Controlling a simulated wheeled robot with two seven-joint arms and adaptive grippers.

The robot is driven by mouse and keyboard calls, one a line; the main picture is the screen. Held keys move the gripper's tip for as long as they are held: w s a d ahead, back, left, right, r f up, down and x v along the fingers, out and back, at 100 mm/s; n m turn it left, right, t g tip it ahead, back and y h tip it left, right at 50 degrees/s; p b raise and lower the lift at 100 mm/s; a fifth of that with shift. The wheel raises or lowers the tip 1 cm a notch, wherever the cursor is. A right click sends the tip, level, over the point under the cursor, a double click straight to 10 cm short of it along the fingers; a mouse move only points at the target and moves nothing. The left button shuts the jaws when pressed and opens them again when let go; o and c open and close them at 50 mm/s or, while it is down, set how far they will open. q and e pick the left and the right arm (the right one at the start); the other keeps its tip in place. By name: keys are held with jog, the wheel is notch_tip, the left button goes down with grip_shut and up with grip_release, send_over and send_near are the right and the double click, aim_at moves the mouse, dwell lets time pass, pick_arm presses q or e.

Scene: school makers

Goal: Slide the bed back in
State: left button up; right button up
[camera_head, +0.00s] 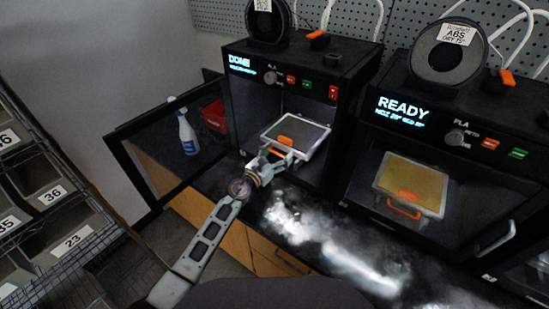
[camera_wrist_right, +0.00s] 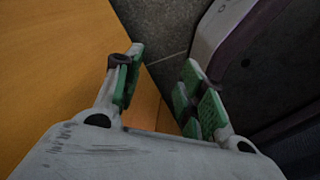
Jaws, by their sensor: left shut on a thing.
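The print bed (camera_head: 312,141), a light plate with a grey top, sits partly inside the open left printer (camera_head: 252,105), whose screen reads DONE. A small orange piece (camera_head: 286,141) shows on the bed. My left gripper (camera_head: 274,158) is shut on the bed's orange handle at its front edge; the fingers partly hide the handle. My right gripper (camera_wrist_right: 162,90) shows in the right wrist view with its green-padded fingers apart and nothing between them. It hangs near a wooden cabinet face.
The left printer's door (camera_head: 160,140) stands open to the left. A spray bottle (camera_head: 187,133) and red bin (camera_head: 214,116) stand behind it. The right printer (camera_head: 450,125) reads READY and holds a yellow-topped bed (camera_head: 414,181). The dark counter (camera_head: 330,235) is clear in front.

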pick_arm(q)
jog(key=shift+r, duration=0.1)
pick_arm(e)
jog(key=shift+d, duration=0.35)
pick_arm(q)
jog(key=shift+d, duration=0.1)
jog(key=o, duration=1.1)
jog(key=shift+o, duration=1.4)
jog(key=shift+r, duration=0.1)
jog(key=shift+o, duration=0.3)
pick_arm(e)
jog(key=shift+s+a, duration=0.1)
jog(key=shift+a, duration=0.3)
